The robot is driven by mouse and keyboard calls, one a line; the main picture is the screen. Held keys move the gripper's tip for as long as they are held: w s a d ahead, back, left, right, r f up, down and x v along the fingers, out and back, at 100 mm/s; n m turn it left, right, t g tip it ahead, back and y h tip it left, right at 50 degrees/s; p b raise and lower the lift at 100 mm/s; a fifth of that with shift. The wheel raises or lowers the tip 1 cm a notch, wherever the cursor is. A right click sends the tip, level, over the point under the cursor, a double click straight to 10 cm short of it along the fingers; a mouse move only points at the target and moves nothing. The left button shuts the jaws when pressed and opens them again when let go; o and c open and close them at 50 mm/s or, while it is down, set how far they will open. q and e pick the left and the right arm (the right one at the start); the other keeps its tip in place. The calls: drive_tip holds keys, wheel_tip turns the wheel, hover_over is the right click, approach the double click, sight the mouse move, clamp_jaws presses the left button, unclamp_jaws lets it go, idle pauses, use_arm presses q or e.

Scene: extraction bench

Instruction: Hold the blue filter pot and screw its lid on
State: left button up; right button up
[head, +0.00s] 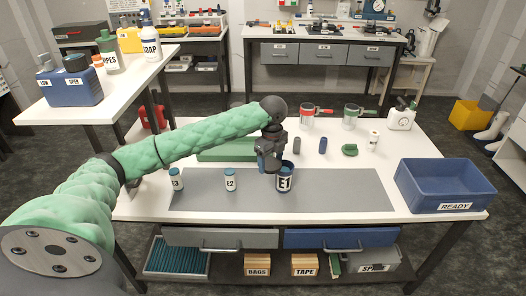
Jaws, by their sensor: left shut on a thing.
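A dark blue pot with a white E1 label (285,182) stands upright on the grey mat (340,190) near the middle of the bench. My left gripper (270,166) points down at the pot's upper left side and is shut there, with the pot's rim at its fingers. The gripper hides part of the rim, so the exact contact is hard to see. I cannot make out a lid on this pot. A green round piece (349,150), possibly a lid, lies behind the mat to the right. My right gripper is not in view.
Small jars E2 (230,180) and E3 (176,180) stand left on the mat. Behind are a grey cylinder (297,145), a blue cylinder (323,145) and a white bottle (373,140). A blue READY bin (444,182) sits at the right. The mat's right half is clear.

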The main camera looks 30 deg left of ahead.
use_arm(q)
drive_tip(key=s+d+f+n, duration=0.3)
drive_tip(key=s+d+n, duration=0.1)
drive_tip(key=d+n, duration=0.4)
drive_tip(key=s+d+f+n, duration=0.3)
drive_tip(key=d+n, duration=0.6)
drive_tip(key=n, duration=0.3)
drive_tip(key=shift+s+d+f+n, duration=0.15)
drive_tip(key=shift+s+f+n, duration=0.15)
drive_tip(key=shift+s, duration=0.45)
